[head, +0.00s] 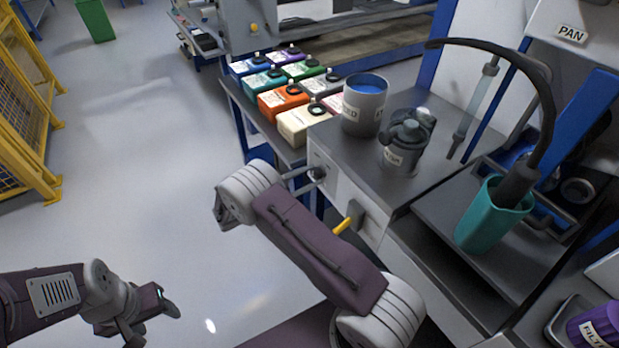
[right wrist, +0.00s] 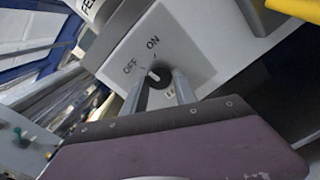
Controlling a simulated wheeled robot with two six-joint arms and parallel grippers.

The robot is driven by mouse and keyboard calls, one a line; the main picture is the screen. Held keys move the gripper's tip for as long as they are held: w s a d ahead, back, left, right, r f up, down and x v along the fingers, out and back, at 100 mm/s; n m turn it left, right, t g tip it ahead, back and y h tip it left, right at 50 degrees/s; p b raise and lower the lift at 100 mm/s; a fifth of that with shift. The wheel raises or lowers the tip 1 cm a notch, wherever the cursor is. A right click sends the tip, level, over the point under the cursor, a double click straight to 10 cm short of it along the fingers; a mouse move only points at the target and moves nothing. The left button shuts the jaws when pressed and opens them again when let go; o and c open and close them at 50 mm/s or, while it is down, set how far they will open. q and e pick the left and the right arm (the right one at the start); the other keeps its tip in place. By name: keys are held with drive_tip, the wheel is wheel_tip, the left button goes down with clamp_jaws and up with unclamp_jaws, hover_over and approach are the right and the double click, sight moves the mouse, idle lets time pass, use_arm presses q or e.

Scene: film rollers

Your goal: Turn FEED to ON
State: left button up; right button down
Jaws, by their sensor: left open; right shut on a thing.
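The FEED knob (right wrist: 160,80) is a dark round knob with a white pointer mark, on a light plate (right wrist: 195,45) lettered OFF and ON. The mark points up and left, roughly between OFF and ON; I cannot tell exactly where. My right gripper (right wrist: 158,84) is shut on the knob, one finger on each side. In the head view my right gripper (head: 308,176) reaches the knob (head: 318,173) on the cabinet's front face. My left gripper (head: 152,315) is open and empty over the floor at the lower left.
A yellow lever (head: 341,227) sticks out of the cabinet front, right of the knob. A grey pot of blue liquid (head: 365,105) and a dark lidded vessel (head: 400,150) stand on the cabinet top. Several coloured bottles (head: 284,100) stand behind.

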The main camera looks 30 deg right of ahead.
drive_tip(key=m, duration=0.3)
drive_tip(key=shift+m+b, duration=0.7)
drive_tip(key=shift+m, duration=1.4)
drive_tip(key=shift+r, duration=0.1)
drive_tip(key=c, duration=1)
unclamp_jaws()
drive_tip(key=shift+w, duration=0.1)
drive_tip(key=shift+a, duration=0.1)
drive_tip(key=a+p, duration=0.1)
drive_tip(key=a, duration=0.8)
drive_tip(key=shift+s, duration=0.4)
